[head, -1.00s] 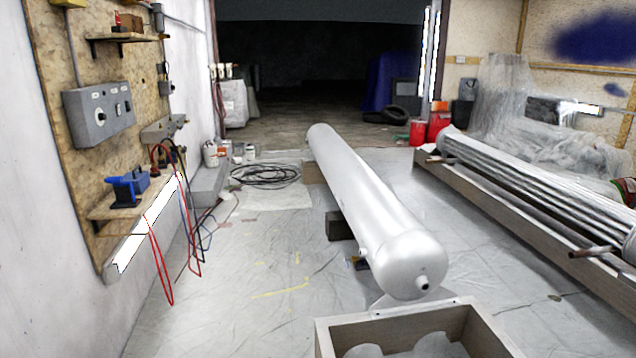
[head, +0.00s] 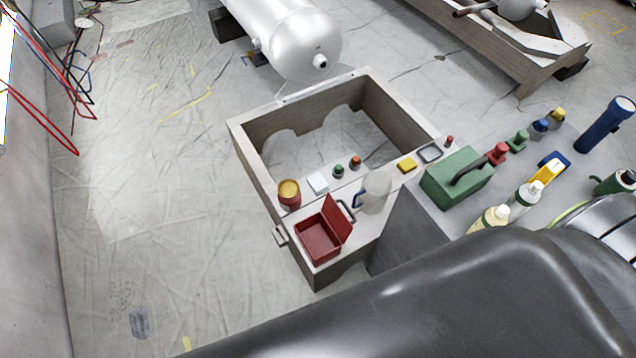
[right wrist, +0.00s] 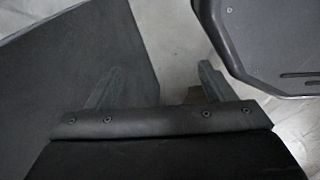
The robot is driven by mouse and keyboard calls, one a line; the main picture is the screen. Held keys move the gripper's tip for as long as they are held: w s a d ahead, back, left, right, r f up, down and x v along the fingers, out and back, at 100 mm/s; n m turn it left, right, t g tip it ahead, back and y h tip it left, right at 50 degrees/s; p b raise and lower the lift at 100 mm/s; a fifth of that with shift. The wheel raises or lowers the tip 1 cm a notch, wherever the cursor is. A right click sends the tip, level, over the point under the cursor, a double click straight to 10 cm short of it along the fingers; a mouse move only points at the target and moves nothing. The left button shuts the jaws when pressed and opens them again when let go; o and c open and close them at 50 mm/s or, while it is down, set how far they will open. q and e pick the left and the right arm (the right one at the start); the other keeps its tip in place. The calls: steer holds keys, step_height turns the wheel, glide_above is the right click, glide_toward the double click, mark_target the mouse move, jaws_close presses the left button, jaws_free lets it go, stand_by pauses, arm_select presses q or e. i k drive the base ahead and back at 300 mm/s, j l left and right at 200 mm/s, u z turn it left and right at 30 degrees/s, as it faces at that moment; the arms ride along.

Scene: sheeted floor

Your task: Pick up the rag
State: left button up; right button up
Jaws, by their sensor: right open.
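I cannot pick out a rag for sure. A small white square piece (head: 317,184) lies on the ledge of the wooden box in the head view; it is too small to tell whether it is cloth. A grey patch (head: 138,322) shows on the sheeted floor at lower left, and its nature is unclear. My right gripper (right wrist: 162,68) shows in the right wrist view with its two fingers apart and nothing visible between them. It does not show in the head view. My left gripper is not in view.
A wooden box frame (head: 245,155) bears an open red toolbox (head: 318,247), a red can (head: 289,196) and small items. A grey surface beside it carries a green box (head: 457,178) and several bottles. A white tank (head: 290,35) lies behind. The floor at left is mostly clear.

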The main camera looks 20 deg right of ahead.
mark_target(316, 182)
steer(key=i+j+z, duration=0.2)
steer(key=j, duration=0.15)
steer(key=i+j+z, duration=0.15)
steer(key=j, duration=0.25)
steer(key=i+j+z, duration=0.2)
steer(key=j, duration=0.25)
steer(key=i+j+z, duration=0.15)
steer(key=j, duration=0.25)
steer(key=j+z, duration=0.2)
steer(key=j, duration=0.25)
steer(key=i+j+z, duration=0.2)
steer(key=j, duration=0.3)
steer(key=k, duration=0.1)
